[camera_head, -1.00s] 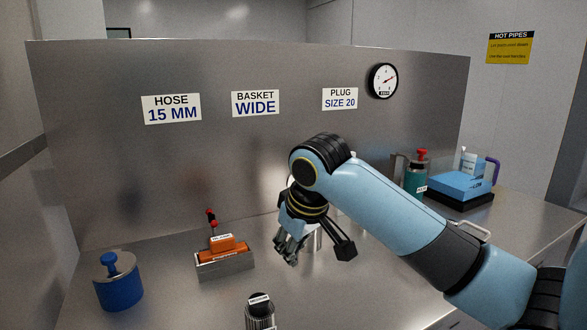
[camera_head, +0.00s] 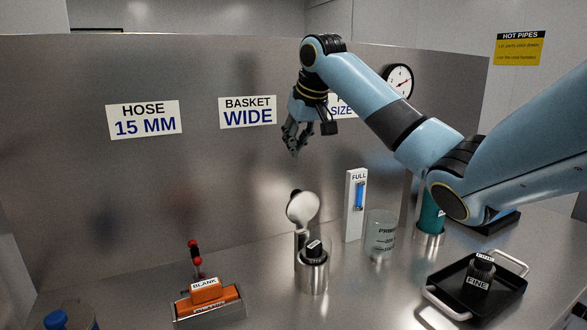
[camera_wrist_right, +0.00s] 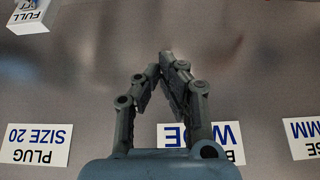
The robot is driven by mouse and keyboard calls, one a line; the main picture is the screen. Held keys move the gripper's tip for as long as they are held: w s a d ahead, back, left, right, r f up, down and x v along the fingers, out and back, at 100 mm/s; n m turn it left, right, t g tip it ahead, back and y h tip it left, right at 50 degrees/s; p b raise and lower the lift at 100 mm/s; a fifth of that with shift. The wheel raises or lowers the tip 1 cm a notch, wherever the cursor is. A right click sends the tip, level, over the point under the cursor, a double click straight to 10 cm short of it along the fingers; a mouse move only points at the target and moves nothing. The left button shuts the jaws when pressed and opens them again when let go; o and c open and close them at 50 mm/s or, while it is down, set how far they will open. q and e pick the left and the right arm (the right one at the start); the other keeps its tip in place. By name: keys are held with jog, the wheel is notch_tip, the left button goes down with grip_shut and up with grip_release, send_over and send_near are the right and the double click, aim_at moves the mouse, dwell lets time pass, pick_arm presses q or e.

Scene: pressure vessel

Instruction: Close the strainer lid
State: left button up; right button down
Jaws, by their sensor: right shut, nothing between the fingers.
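The strainer is a metal cup (camera_head: 314,277) standing on the counter in the middle of the head view. Its round metal lid (camera_head: 302,208) stands open, tilted up at the back of the cup. A black-topped piece with a white label (camera_head: 314,249) sits in the cup's mouth. My right gripper (camera_head: 294,152) is up in front of the back panel, above the lid and apart from it. Its fingers are shut and empty, tips together in the right wrist view (camera_wrist_right: 166,57). The strainer is out of the wrist view. My left gripper is out of view.
A white FULL gauge (camera_head: 355,205) and a clear beaker (camera_head: 380,235) stand right of the strainer. An orange BLANK block (camera_head: 206,291) in a metal holder is at front left. A black tray (camera_head: 510,292) with a FINE piece is at right. Counter between holder and strainer is clear.

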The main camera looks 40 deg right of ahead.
aim_at(299, 207)
jog(key=x, duration=1)
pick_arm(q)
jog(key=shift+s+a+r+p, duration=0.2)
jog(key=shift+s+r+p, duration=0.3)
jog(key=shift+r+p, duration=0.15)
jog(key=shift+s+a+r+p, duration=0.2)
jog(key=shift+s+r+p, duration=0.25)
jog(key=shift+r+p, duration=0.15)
pick_arm(e)
jog(key=s, duration=0.2)
jog(key=s+a, duration=0.1)
jog(key=s, duration=0.1)
jog(key=shift+a+f, duration=0.1)
jog(key=shift+f, duration=0.05)
jog(key=shift+w, duration=0.1)
